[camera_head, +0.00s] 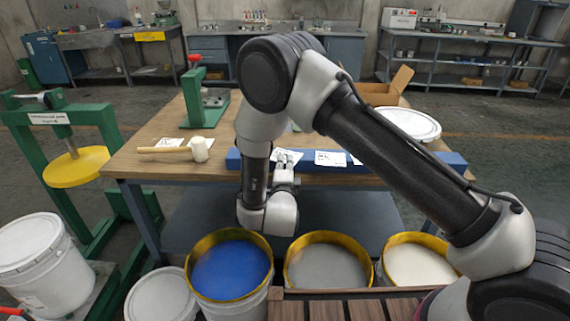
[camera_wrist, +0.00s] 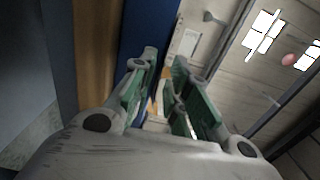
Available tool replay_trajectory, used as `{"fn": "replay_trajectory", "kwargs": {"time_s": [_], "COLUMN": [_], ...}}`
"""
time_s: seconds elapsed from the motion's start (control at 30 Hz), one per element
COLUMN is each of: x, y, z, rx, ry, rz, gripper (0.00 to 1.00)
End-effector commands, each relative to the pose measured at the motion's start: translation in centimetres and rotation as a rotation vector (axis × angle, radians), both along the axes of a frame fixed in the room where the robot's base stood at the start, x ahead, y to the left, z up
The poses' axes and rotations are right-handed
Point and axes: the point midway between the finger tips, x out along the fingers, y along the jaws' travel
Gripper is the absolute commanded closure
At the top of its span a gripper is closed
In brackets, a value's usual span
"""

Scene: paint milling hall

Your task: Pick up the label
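White printed labels lie along the blue bar (camera_head: 400,161) on the wooden table: one label (camera_head: 330,158) right of my gripper, and another label (camera_head: 287,156) at my fingertips, partly hidden by them. Another white label (camera_head: 172,142) lies by the mallet. My gripper (camera_head: 286,167) is at the front edge of the bar. In the wrist view my gripper (camera_wrist: 165,62) has its green-padded fingers apart, with the blue bar (camera_wrist: 146,30) just beyond. A pale card-like thing (camera_wrist: 190,42) shows past the right finger. I cannot tell whether the fingers touch a label.
A white lid (camera_head: 409,123) and cardboard box (camera_head: 388,92) are at right. Blue (camera_head: 231,270), grey (camera_head: 326,267) and white (camera_head: 420,264) paint buckets stand in front.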

Motion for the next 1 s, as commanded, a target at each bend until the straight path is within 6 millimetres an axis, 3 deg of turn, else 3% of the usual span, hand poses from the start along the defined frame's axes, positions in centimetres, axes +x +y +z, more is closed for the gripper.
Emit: {"fn": "replay_trajectory", "kwargs": {"time_s": [0.2,0.4,0.7,0.9,1.0], "x": [0.0,0.0,0.0,0.0,0.0], "y": [0.0,0.0,0.0,0.0,0.0], "z": [0.0,0.0,0.2,2.4,2.5], "rx": [0.0,0.0,0.0,0.001,0.0], "ry": [0.0,0.0,0.0,0.0,0.001], "rz": [0.0,0.0,0.0,0.0,0.0], "gripper": [0.83,1.0,1.0,1.0,1.0]}}
